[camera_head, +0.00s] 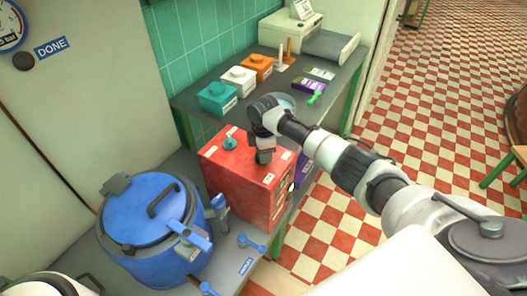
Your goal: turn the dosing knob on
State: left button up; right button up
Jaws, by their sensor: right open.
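A red box (243,176) stands on the grey bench, with white labels on its top and front. A small teal knob (231,141) sits on its top near the back left; it looks like the dosing knob, and its setting is too small to read. My right gripper (264,158) points down over the top of the box, to the right of the knob and apart from it. It is open; its fingers are small and dark here, and I cannot tell whether they touch the box. My left gripper is out of view.
A blue lidded pot (150,213) stands left of the box, with a blue-handled tool beside it. Teal (217,97), white (238,81) and orange (257,66) containers line the back shelf.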

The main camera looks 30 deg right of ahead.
jog(key=shift+r, duration=0.1)
notch_tip(320, 180, up, 11)
jog(key=b, duration=0.1)
jog(key=shift+b, duration=0.35)
jog(key=shift+f, duration=0.2)
